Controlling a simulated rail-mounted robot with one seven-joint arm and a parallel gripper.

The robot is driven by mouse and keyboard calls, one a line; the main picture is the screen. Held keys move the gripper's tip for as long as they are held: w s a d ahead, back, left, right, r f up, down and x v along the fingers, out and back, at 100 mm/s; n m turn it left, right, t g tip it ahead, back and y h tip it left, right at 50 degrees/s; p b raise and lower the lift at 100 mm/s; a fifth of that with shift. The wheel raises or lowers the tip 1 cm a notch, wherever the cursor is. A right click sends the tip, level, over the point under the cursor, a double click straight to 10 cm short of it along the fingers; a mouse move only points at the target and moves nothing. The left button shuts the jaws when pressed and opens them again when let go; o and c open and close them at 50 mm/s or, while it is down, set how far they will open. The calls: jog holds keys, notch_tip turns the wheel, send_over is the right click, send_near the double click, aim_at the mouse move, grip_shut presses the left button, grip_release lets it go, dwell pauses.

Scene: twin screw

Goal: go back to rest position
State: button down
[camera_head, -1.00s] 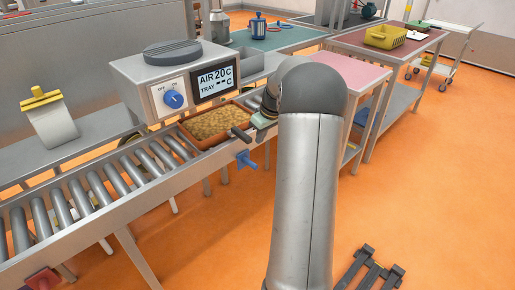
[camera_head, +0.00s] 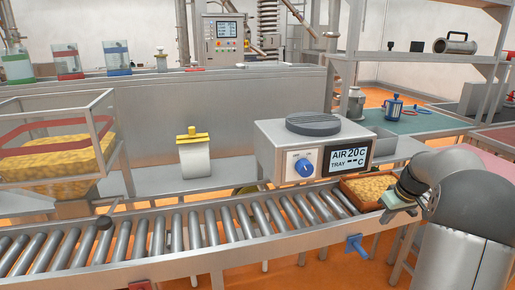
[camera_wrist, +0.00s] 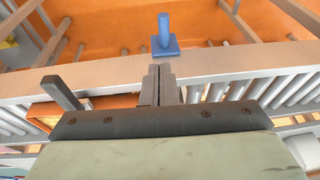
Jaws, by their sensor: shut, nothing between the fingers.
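My gripper (camera_wrist: 160,84) is shut and empty in the wrist view, its fingers together over the front rail of the roller conveyor. In the head view my arm stands at the right, its wrist beside the right end of the conveyor (camera_head: 160,275). An orange tray (camera_head: 350,196) of yellow-brown granules sits at that end, close to my gripper, partly hidden by my wrist. In the wrist view the tray (camera_wrist: 45,112) shows at the left, with a dark handle (camera_wrist: 62,93) sticking up. The fingertips are not clear in the head view.
A blue lever (camera_head: 357,246) sticks out of the conveyor's front and shows near the fingers in the wrist view (camera_wrist: 164,38). A temperature display box (camera_head: 312,150) stands behind the tray. A clear-walled hopper (camera_head: 60,150) is at the left. Orange floor lies in front.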

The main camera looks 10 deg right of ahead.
jog(key=s+a+r+g+p, duration=0.15)
jog(key=s+a, duration=0.25)
jog(key=a, duration=0.8)
jog(key=s+a+r+p, duration=0.1)
jog(key=s+a+r, duration=0.25)
jog(key=a, duration=0.85)
jog(key=s+a+f, duration=0.2)
jog(key=s+a, duration=0.3)
jog(key=s, duration=0.4)
jog(key=s+a+f+g+p, duration=0.1)
jog(key=s+a+f, duration=0.1)
jog(key=s+a, duration=0.4)
jog(key=s, duration=0.3)
jog(key=shift+s+a+m+h+p, duration=0.15)
jog(key=shift+a+m+h+p, duration=0.15)
jog(key=shift+m+h, duration=0.1)
